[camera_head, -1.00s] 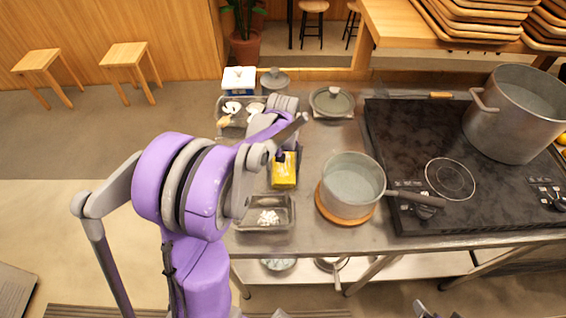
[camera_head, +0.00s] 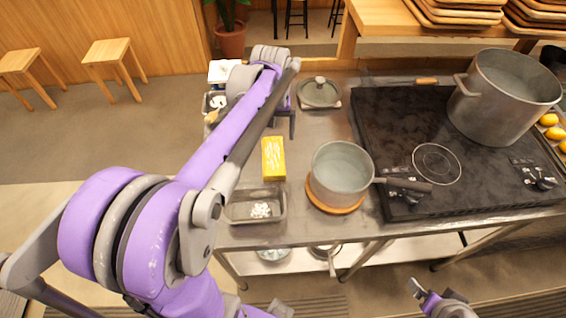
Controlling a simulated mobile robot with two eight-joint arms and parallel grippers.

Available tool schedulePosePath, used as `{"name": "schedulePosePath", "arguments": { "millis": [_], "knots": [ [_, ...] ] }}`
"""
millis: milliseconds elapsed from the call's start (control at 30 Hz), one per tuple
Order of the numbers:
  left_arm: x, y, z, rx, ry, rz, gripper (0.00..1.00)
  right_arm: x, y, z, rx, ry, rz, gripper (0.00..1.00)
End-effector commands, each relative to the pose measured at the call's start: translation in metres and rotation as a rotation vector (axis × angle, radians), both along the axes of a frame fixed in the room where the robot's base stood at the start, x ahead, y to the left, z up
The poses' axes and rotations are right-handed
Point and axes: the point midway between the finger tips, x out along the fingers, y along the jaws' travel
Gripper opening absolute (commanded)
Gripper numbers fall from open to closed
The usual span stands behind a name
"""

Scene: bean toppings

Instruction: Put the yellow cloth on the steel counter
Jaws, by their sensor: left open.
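The yellow cloth (camera_head: 272,158) lies on the steel counter (camera_head: 304,137), a folded-looking rectangle between the small steel tray and the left arm's end. It touches no gripper. My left gripper (camera_head: 291,122) is open, beyond the cloth and a little to its right, above the counter. My own arm partly hides its fingers. My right gripper (camera_head: 425,293) shows only in part at the bottom edge, off the counter's front. Its jaws are not clear.
A small steel tray (camera_head: 238,211) with white pieces stands in front of the cloth. A pot (camera_head: 341,169) on a wooden trivet stands to the right, beside the black stove (camera_head: 385,125). A lidded pot (camera_head: 319,92) and white box (camera_head: 224,70) stand behind.

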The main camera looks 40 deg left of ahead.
Motion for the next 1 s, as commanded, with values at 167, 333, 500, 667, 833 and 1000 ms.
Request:
{"name": "schedulePosePath", "arguments": {
  "millis": [167,333,500,667,833,1000],
  "knots": [
    [-0.036,-0.061,-0.002,0.047,-0.117,-0.19,1.0,0.0,0.0,0.0,0.0,0.0,0.0,1.0],
    [-0.077,-0.112,-0.018,0.096,-0.256,-0.394,1.0,0.0,0.0,0.0,0.0,0.0,0.0,1.0],
    [-0.111,-0.144,-0.039,0.136,-0.372,-0.554,1.0,0.0,0.0,0.0,0.0,0.0,0.0,1.0],
    [-0.127,-0.158,-0.051,0.154,-0.43,-0.629,1.0,0.0,0.0,0.0,0.0,0.0,0.0,1.0],
    [-0.129,-0.16,-0.053,0.159,-0.443,-0.645,1.0,0.0,0.0,0.0,0.0,0.0,0.0,1.0],
    [-0.129,-0.16,-0.053,0.158,-0.443,-0.643,1.0,0.0,0.0,0.0,0.0,0.0,0.0,1.0]
  ]
}}
